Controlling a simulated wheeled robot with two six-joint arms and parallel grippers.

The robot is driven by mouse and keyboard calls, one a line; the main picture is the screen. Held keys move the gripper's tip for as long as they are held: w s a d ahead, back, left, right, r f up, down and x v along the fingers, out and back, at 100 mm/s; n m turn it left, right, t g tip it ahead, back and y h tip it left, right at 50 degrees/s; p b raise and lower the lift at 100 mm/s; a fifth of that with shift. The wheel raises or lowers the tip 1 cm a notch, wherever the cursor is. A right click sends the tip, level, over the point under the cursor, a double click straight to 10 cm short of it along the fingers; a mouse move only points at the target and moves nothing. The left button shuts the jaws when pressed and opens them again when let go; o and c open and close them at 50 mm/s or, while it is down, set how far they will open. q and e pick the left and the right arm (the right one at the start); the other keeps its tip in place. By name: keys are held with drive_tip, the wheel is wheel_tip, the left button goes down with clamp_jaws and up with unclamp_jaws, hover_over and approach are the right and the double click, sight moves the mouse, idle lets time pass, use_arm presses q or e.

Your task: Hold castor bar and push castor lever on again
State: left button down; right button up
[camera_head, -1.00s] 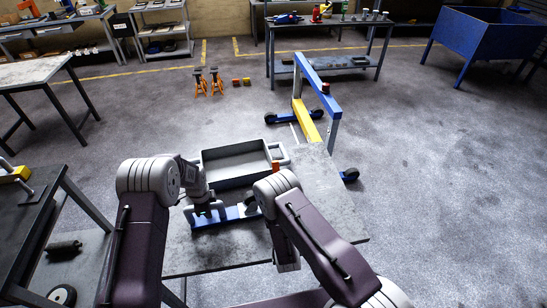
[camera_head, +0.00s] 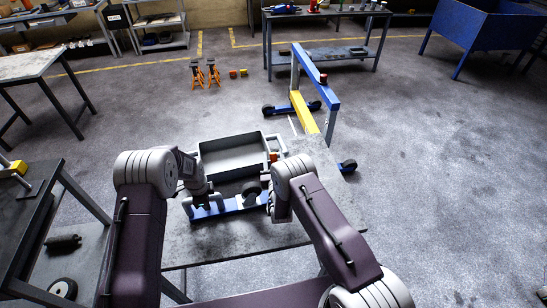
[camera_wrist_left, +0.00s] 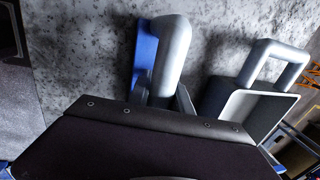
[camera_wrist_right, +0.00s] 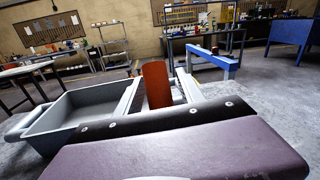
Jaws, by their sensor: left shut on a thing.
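The blue castor bar (camera_head: 228,207) lies on the near table, with a dark castor wheel (camera_head: 250,187) in a pale bracket. My left gripper (camera_head: 200,203) is shut on the bar near its left end; the left wrist view shows the blue bar (camera_wrist_left: 146,55) beside a grey rounded part. An orange upright piece, which looks like the castor lever (camera_wrist_right: 157,84), stands ahead of my right gripper and also shows right of the tray in the head view (camera_head: 273,157). My right gripper (camera_head: 271,197) is close to the bar's right end; its fingers are mostly hidden, and contact cannot be told.
A grey tray (camera_head: 232,158) with handles stands just behind the bar. A blue and yellow frame (camera_head: 305,112) on wheels stands beyond the table. The table (camera_head: 325,190) is clear at right. A dark bench (camera_head: 25,205) is at left.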

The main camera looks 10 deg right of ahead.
clamp_jaws()
idle(1.2)
